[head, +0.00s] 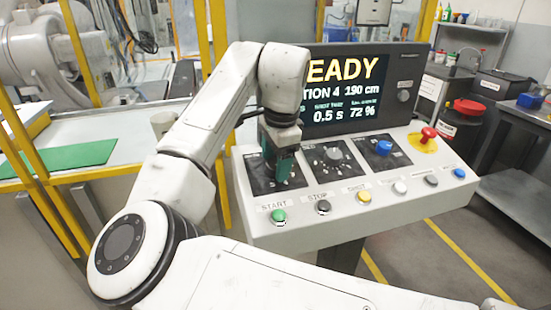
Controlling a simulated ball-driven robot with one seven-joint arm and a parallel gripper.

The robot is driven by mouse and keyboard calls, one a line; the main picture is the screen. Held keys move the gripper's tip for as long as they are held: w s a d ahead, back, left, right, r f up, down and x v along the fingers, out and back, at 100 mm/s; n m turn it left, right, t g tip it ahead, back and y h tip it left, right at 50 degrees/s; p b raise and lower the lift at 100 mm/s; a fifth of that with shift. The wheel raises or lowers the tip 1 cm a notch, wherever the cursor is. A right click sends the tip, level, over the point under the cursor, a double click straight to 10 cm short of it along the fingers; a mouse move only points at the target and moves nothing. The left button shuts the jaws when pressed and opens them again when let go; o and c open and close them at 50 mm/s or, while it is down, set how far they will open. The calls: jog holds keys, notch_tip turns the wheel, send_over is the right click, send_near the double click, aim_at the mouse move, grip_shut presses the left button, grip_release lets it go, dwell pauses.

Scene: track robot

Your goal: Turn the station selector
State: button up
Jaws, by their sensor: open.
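The sloped grey control console (345,220) stands ahead in the head view, with three dark dial plates in a row. My gripper (285,178) has teal fingers, points down and is open over the left dial plate (259,172). The fingers and wrist cover most of that plate, so its knob is hidden. I cannot tell whether the fingers touch the knob. The middle plate (313,151) carries a dark round knob, and the right plate carries a blue knob (384,147). The plate labels are too small to read, so I cannot tell which is the station selector.
The screen (352,90) reads READY, station 4, 190 cm, partly behind my arm. A row of buttons along the front includes green START (278,215), black STOP (323,207) and yellow (364,198). A red mushroom button (428,135) sits at right on yellow.

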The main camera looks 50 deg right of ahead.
jog(key=c, duration=1.1)
jog(key=shift+o, duration=0.2)
